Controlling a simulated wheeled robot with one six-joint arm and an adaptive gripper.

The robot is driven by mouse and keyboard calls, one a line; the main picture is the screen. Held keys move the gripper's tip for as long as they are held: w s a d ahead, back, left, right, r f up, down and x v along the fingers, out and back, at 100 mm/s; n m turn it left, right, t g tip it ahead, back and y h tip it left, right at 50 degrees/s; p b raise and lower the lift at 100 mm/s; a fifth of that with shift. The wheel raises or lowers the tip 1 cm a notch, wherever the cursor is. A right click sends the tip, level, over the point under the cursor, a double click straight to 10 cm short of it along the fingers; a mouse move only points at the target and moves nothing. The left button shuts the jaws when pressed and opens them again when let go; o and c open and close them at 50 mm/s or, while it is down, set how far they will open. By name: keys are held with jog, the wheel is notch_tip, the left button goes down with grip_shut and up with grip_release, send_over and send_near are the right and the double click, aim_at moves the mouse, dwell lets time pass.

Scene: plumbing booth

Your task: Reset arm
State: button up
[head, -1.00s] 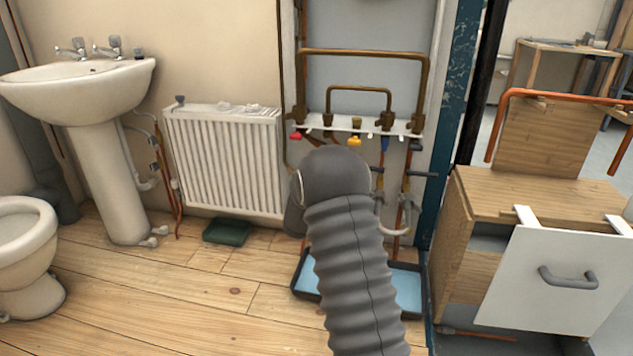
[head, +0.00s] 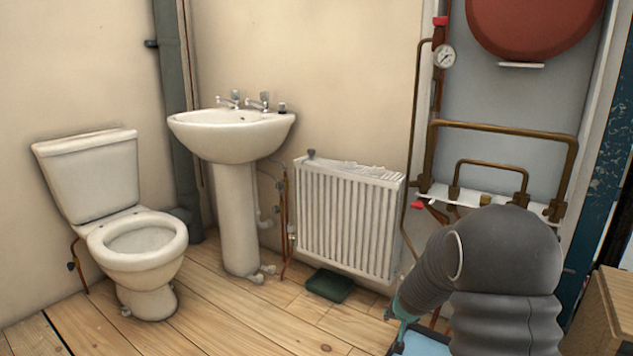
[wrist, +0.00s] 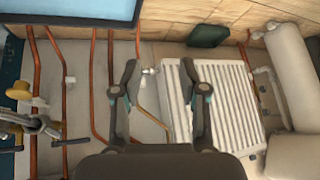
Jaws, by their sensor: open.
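My gripper (wrist: 158,74) is open and empty in the wrist view, its two dark fingers apart. Behind them are the wall, copper pipes (wrist: 98,90) and the white radiator (wrist: 228,105), which appear upside down; the right finger overlaps the radiator's edge. I see no contact. In the head view my grey-sleeved arm is bent, its forearm pointing left and down in front of the pipework.
A blue tray (head: 425,343) lies on the floor below my arm. A green box (head: 330,285) lies under the radiator. The basin (head: 232,135) and toilet (head: 140,245) stand left. A red vessel (head: 535,25) hangs above. Open wooden floor (head: 215,315) lies front left.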

jog(key=s+a+r+n+p, duration=0.1)
jog(key=s+a+r+p, duration=0.1)
jog(key=s+r, duration=0.7)
jog(key=s+a+r+n+g+p, duration=0.1)
jog(key=s+a+r+p, duration=0.1)
jog(key=s+r, duration=0.8)
jog(key=s+a+r+n+p, duration=0.1)
jog(key=s+r, duration=0.8)
jog(key=s, duration=0.9)
jog(key=shift+s+a+r+y+p, duration=0.2)
jog(key=shift+s+a+y+p, duration=0.15)
jog(key=shift+a+p, duration=0.4)
